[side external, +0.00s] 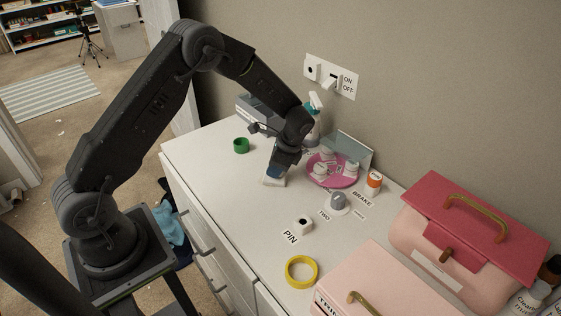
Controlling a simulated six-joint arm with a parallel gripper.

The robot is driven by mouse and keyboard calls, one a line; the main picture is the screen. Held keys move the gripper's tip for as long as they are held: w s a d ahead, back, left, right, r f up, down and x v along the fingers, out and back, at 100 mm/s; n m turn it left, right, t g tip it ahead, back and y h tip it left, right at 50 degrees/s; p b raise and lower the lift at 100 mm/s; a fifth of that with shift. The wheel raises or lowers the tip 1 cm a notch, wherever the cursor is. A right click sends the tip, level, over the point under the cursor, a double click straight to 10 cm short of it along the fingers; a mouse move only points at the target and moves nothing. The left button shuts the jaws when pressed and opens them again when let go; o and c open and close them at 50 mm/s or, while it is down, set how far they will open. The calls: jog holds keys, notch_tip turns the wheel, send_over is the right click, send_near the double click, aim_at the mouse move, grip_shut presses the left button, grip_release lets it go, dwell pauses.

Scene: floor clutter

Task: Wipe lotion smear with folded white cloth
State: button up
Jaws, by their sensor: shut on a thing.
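My gripper (283,164) points down over the white counter, near its left end. It is shut on a small folded white cloth (272,182), which shows under the fingers at the counter surface. A bluish part shows between the fingers and the cloth; I cannot tell what it is. I cannot make out the lotion smear; it may be hidden by the cloth or gripper, or too faint to see.
A green ring (241,146) lies left of my gripper. A pink tray (318,181) with small containers stands close on the right, with a spray bottle (314,112) behind. A grey knob (338,201), a yellow ring (301,272) and pink boxes (455,235) lie nearer. The counter's front-left strip is clear.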

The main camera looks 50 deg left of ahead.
aim_at(262, 179)
jog(key=s, duration=0.5)
jog(key=shift+w+f, duration=0.1)
jog(key=shift+w, duration=0.85)
jog(key=shift+w+r, duration=0.15)
jog(key=shift+w, duration=0.65)
jog(key=shift+w+r, duration=0.1)
jog(key=shift+w, duration=0.65)
jog(key=shift+w+f, duration=0.2)
jog(key=shift+w, duration=0.15)
jog(key=shift+w+r, duration=0.1)
jog(key=shift+w, duration=0.65)
jog(key=shift+w+r, duration=0.15)
jog(key=shift+w, duration=0.05)
notch_tip(262, 179, up, 8)
